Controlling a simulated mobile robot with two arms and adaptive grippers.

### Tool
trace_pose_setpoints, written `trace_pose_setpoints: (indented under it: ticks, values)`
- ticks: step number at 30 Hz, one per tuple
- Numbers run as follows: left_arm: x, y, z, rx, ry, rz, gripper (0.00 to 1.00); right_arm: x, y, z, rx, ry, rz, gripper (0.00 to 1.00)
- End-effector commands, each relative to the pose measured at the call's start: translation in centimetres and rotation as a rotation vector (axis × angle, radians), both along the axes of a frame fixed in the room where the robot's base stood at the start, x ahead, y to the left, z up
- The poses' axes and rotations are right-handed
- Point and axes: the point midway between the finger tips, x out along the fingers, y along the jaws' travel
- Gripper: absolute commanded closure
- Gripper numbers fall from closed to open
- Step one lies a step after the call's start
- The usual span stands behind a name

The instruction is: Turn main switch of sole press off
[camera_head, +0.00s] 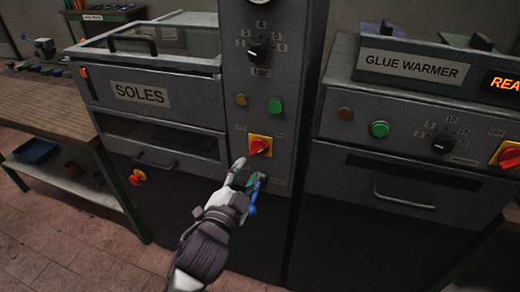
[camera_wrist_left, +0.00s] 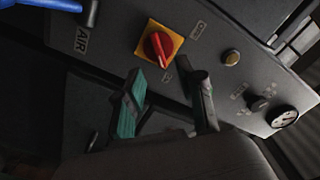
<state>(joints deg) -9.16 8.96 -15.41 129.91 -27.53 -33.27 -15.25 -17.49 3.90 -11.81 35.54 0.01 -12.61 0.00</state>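The sole press's main switch (camera_head: 260,145) is a red rotary knob on a yellow plate, low on the grey control column. My left gripper (camera_head: 250,171) is just below the switch in the head view. In the left wrist view its two fingers (camera_wrist_left: 167,78) are apart with nothing between them, and the switch lies beyond the tips, apart from them. My right gripper is in neither view.
A blue lever (camera_wrist_left: 48,4) near an AIR label is close by the left gripper. Above the switch are a green button (camera_head: 274,105), an amber lamp (camera_head: 241,100) and a black dial (camera_head: 257,50). The glue warmer (camera_head: 415,66) at right has a similar red switch (camera_head: 509,155).

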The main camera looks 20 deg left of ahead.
Motion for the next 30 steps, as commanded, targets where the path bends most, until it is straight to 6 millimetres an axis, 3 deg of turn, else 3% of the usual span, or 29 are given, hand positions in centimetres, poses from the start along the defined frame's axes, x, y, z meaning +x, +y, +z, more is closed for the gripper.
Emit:
trace_pose_setpoints:
  ticks: [6, 12, 25, 30]
  values:
    - [4.7, -0.2, 0.1, 0.0, -0.001, 0.001, 0.61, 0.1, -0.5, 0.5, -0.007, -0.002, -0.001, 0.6]
    - [7.5, -0.3, 0.0, -0.001, 0.001, 0.001, 0.61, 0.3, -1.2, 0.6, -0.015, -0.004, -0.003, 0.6]
    - [8.5, -0.3, 0.0, -0.002, 0.001, -0.001, 0.61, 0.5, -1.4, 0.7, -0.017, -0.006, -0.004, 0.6]
    - [8.5, -0.3, 0.0, -0.002, 0.001, -0.001, 0.88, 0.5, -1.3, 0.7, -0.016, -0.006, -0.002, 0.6]
